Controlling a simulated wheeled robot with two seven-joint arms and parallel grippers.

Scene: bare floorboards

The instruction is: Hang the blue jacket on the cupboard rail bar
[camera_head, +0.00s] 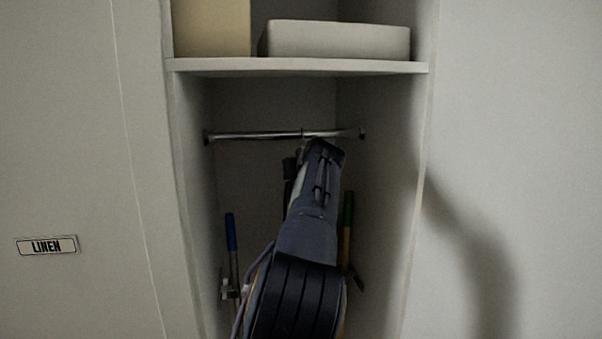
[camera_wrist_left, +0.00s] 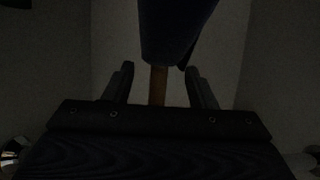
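The rail bar (camera_head: 255,135) is a metal rod across the cupboard, below the shelf. A dark blue part of the jacket (camera_wrist_left: 175,30) hangs at the top of the left wrist view. My left gripper (camera_wrist_left: 158,85) has its fingers apart, with no cloth seen between them. In the head view its fingers are hidden. My right gripper is not in view.
A shelf (camera_head: 300,66) above the bar holds a tan box (camera_head: 211,28) and a pale box (camera_head: 335,40). A blue-topped handle (camera_head: 231,235) and a green-topped wooden handle (camera_head: 347,215) stand inside at either side. Cupboard walls are close on both sides.

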